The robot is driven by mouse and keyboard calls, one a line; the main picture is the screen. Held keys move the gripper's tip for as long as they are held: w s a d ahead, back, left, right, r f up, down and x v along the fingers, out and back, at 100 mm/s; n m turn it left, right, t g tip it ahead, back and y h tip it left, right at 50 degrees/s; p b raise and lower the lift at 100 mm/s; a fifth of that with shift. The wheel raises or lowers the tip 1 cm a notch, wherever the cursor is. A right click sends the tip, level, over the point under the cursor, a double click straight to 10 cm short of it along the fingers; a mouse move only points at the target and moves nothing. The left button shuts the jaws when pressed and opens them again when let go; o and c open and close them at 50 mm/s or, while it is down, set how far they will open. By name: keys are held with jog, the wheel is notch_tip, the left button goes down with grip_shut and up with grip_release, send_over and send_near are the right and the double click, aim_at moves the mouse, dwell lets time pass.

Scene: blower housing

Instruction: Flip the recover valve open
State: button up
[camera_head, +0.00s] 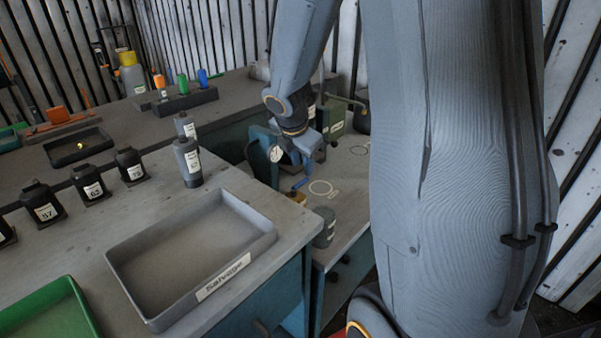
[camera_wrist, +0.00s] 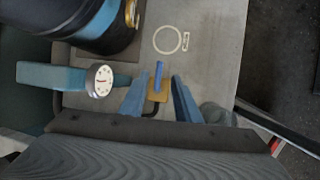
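A small valve with a blue lever (camera_head: 300,184) and a brass-yellow body (camera_head: 297,199) is on the lower grey bench, beside the upper bench's edge. In the wrist view the blue lever (camera_wrist: 158,74) points up the picture from the brass body (camera_wrist: 157,95). My gripper (camera_head: 309,164) is above the valve in the head view. In the wrist view my gripper (camera_wrist: 159,79) is open, one blue finger on each side of the lever, with visible gaps. Nothing is held. The fingers' height above the lever is hard to tell. No label on the valve is readable.
A round white gauge (camera_wrist: 101,79) on a blue-grey part stands left of the fingers. A dark cylinder (camera_wrist: 92,22) is close at upper left. A ring marking (camera_wrist: 171,40) lies beyond. A grey Salvage tray (camera_head: 190,250) and several dark bottles occupy the upper bench.

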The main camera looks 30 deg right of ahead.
aim_at(303, 182)
jog(key=b+x, duration=0.1)
jog(key=x, duration=0.5)
jog(key=shift+w+a+f+b, duration=0.1)
jog(key=shift+f+b, duration=0.2)
jog(key=shift+b, duration=0.1)
grip_shut()
